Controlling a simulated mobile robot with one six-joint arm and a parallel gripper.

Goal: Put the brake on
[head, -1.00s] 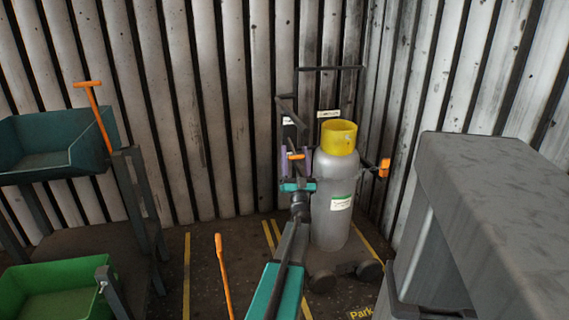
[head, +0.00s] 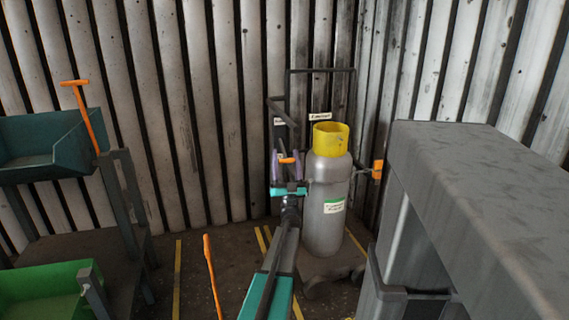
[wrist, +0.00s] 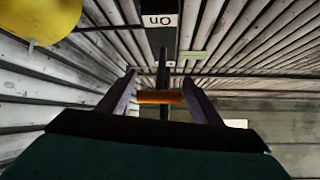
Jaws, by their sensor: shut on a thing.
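A trolley with a dark frame (head: 322,70) carries a grey gas cylinder (head: 326,190) with a yellow collar (head: 331,138). A small orange handle (head: 288,160) is beside the cylinder. My gripper (head: 287,168), with purple fingers, is shut on this handle. In the wrist view the orange handle (wrist: 160,97) lies crosswise between the two fingertips, in front of a dark upright bar. An "On" label (wrist: 160,20) shows upside down beyond it. A second small label (head: 320,116) is too small to read in the head view.
Another orange handle (head: 377,169) sticks out right of the cylinder. A grey cabinet (head: 480,190) fills the right. A teal bin (head: 45,140), a green bin (head: 45,285) and an orange lever (head: 211,270) stand left. A corrugated wall (head: 200,100) is close behind.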

